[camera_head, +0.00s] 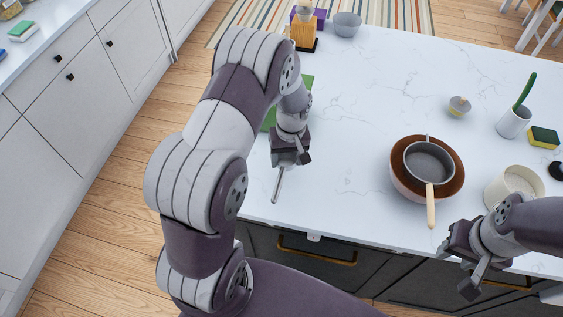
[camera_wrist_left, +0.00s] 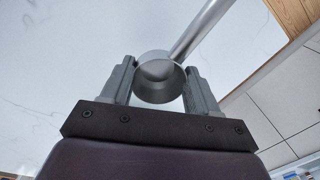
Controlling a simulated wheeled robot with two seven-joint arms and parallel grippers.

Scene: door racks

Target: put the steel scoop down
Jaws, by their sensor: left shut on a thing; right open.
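The steel scoop (camera_wrist_left: 158,70) is between the fingers of my left gripper (camera_wrist_left: 160,85). Its round cup lies between the two jaws and its handle runs to the upper right in the left wrist view. In the head view my left gripper (camera_head: 290,158) is over the left part of the white counter (camera_head: 340,190), and the scoop's grey handle (camera_head: 277,186) points toward the front edge. I cannot tell whether the scoop touches the counter. My right gripper (camera_head: 468,268) is open and empty in front of the counter's front edge, at lower right.
A green board (camera_head: 268,119) lies partly hidden behind my left arm. A brown bowl (camera_head: 402,183) with a wooden-handled pan (camera_head: 430,160) stands right of centre. A cream pot (camera_head: 515,182), white cup (camera_head: 514,121) and sponge (camera_head: 544,137) are at right. The counter's middle is clear.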

